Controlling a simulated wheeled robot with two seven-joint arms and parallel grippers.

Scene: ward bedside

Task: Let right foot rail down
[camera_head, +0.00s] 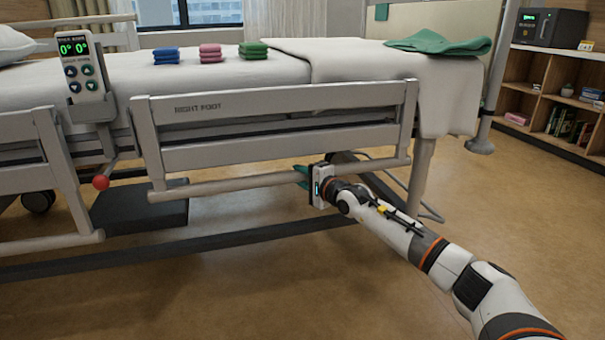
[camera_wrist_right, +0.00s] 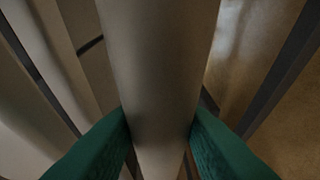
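The right foot rail (camera_head: 280,148), a beige panel marked "RIGHT FOOT", stands upright along the near side of the bed. Its round lower bar (camera_head: 225,186) runs below the panel. My right gripper (camera_head: 303,176) is at this lower bar, right of its middle. In the right wrist view the bar (camera_wrist_right: 160,60) passes between the two green fingers (camera_wrist_right: 160,125). The fingers appear to press on both sides of it. My left gripper is out of view.
A red knob (camera_head: 101,182) and a hand control (camera_head: 80,68) are at the left, beside another rail (camera_head: 20,126). Folded cloths (camera_head: 210,53) and a green cloth (camera_head: 440,43) lie on the bed. A dark base bar (camera_head: 200,246) runs below. Floor in front is clear.

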